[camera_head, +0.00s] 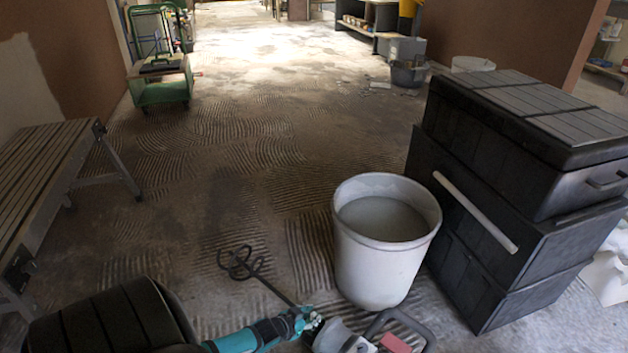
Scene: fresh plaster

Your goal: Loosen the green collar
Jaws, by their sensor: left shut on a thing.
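A paddle mixer lies low at the bottom centre, with a dark looped paddle (241,264) and a thin shaft running down to the right. Its grey body (338,338) and black handle (405,322) with a red part are at the bottom edge. My left gripper (311,323) reaches in from the left and is shut where the shaft meets the body, on the green collar (298,311). Its dark fingers and the steep view hide most of the collar, so I cannot tell how far it is turned. My right gripper is not in view.
A white bucket (346,240) with greyish contents stands just beyond the mixer. Stacked black cases (470,235) stand at its right. A slatted bench (45,165) is at the left, with a green trolley (163,92) farther back. The ridged floor between them is clear.

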